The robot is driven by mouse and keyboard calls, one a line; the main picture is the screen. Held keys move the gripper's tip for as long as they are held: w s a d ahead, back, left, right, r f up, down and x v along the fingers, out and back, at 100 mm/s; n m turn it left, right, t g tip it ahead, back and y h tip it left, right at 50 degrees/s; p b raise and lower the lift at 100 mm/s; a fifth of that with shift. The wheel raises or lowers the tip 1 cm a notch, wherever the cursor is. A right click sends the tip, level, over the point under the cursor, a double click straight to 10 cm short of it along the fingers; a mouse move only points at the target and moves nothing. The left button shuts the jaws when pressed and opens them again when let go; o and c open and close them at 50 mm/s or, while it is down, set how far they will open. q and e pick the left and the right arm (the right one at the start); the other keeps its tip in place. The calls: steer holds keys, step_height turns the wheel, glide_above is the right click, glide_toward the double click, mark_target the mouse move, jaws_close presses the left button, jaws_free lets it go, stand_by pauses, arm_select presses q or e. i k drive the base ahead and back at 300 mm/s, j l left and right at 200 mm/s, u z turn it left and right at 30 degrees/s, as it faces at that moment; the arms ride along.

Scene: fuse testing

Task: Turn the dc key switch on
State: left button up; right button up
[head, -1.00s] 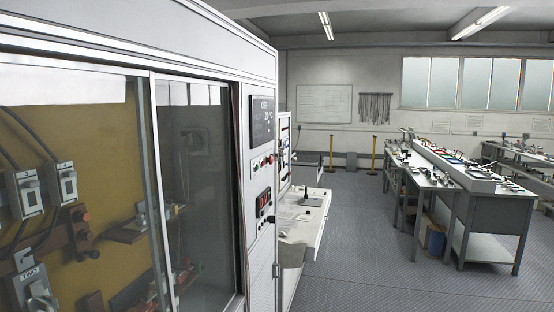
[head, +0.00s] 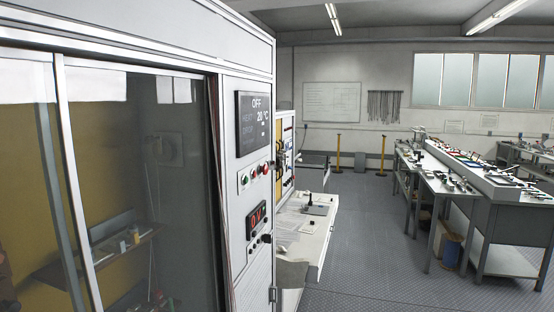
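A tall grey cabinet with glass sliding doors fills the left of the head view. Its narrow control panel (head: 238,184) holds a dark display (head: 254,120) reading OFF and 20 °C. Below the display is a row of small coloured buttons (head: 254,176). Lower down is a red-digit meter (head: 256,217) with small dark knobs (head: 258,239) under it. I cannot tell which control, if any, is the dc key switch. Neither of my grippers is in view.
Behind the cabinet stands a white bench (head: 310,238) with a small stand and papers. Workbenches (head: 500,200) with several tools are at the right. Yellow posts (head: 338,152) stand near the back wall. The grey floor (head: 385,255) between is clear.

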mark_target(271, 164)
steer(key=i+l, duration=0.2)
steer(key=i, duration=0.3)
steer(key=i+l, duration=0.15)
steer(key=i, duration=0.35)
steer(key=i+l, duration=0.2)
steer(key=i, duration=0.3)
steer(key=j+u, duration=0.05)
